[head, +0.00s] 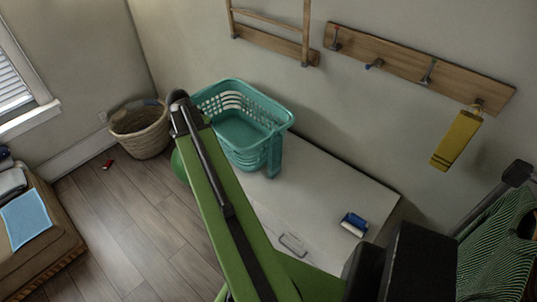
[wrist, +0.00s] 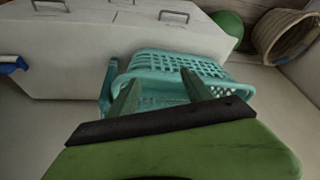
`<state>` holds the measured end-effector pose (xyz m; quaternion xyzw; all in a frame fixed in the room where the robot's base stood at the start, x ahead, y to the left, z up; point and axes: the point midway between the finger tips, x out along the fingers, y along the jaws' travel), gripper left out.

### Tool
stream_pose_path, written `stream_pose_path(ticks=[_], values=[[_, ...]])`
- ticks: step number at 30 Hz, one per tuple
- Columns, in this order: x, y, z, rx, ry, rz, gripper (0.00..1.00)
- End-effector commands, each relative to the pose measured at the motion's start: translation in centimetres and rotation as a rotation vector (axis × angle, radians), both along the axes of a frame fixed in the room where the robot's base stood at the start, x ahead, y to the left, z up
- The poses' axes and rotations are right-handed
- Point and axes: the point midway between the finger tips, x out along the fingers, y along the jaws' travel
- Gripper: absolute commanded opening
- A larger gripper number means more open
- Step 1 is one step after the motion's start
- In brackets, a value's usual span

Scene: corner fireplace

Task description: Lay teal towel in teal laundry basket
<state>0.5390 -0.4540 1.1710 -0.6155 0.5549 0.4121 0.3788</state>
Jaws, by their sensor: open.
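The teal laundry basket (head: 240,130) stands upright on the white cabinet against the wall; its visible inside looks empty. A narrow teal piece, apparently the teal towel (head: 274,156), hangs down outside the basket's right front corner. In the wrist view it shows at the left end of the basket (wrist: 108,88). My gripper (wrist: 160,77) is open, with its two fingers apart in front of the basket (wrist: 165,66) and nothing visible gripped. I cannot tell whether the fingers touch the basket. In the head view my arm hides the gripper.
A blue-and-white brush (head: 354,224) lies on the white cabinet (head: 335,185). A woven basket (head: 141,131) stands in the corner, with a green ball (head: 179,166) nearby. A wooden hook rail (head: 400,65) holds a yellow item (head: 457,138). A brown ottoman (head: 45,245) carries folded cloths.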

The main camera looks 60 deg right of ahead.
Motion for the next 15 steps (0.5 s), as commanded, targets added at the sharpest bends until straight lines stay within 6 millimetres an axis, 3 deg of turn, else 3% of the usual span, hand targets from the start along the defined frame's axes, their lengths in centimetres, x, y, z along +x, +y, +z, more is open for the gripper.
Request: stream_pose_path(ticks=[1,3,7,10,15], values=[[-3.6,-4.5,1.0,-0.009,0.004,-0.082,0.58],[-8.4,-8.8,1.5,-0.012,0.008,-0.175,0.58],[-15.6,-13.4,2.1,-0.011,0.009,-0.301,0.58],[-18.3,-14.9,2.2,-0.01,0.01,-0.346,0.58],[-19.1,-15.3,2.0,-0.01,0.01,-0.358,0.58]])
